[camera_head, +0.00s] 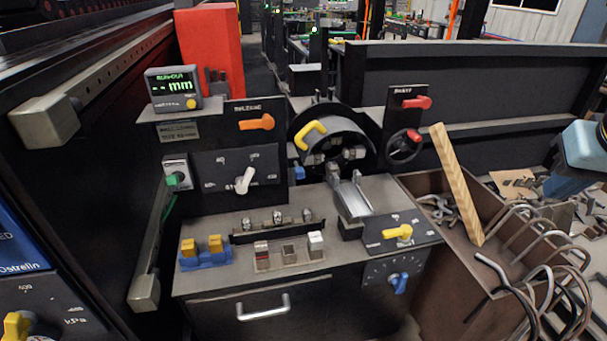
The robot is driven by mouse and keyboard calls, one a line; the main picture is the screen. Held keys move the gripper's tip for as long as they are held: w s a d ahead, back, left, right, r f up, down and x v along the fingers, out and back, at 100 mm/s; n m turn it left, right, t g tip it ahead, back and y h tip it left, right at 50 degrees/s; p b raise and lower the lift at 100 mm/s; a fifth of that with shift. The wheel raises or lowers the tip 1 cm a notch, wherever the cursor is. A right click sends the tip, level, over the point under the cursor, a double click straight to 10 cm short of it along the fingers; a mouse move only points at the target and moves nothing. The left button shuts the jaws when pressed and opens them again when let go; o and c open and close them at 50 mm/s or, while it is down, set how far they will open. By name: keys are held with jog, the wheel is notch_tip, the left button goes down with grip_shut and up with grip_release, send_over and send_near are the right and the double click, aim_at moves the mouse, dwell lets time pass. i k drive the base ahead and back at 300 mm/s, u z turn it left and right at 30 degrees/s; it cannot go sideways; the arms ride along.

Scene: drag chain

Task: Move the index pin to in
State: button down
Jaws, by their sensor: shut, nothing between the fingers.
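No part carries a label that I can read as the index pin. A small blue knob (299,172) sits at the lower left of the round black drum (331,150); I cannot tell if it is the pin or whether it is in or out. A curved yellow handle (310,134) is on the drum's upper left face. My gripper is not in view. A blue and grey piece (580,148) at the right edge looks like part of my arm.
Levers stand close around the drum: orange (257,123), white (244,181), red (417,103) and yellow (398,233). A black handwheel (404,146) is to its right. A brown bin (422,186) holds bent rods and a leaning wooden plank (456,184).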

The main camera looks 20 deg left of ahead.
aim_at(298, 172)
jog(key=u, duration=0.05)
jog(key=k, duration=0.95)
jog(key=u, duration=0.5)
jog(key=i, duration=1)
jog(key=z, duration=0.05)
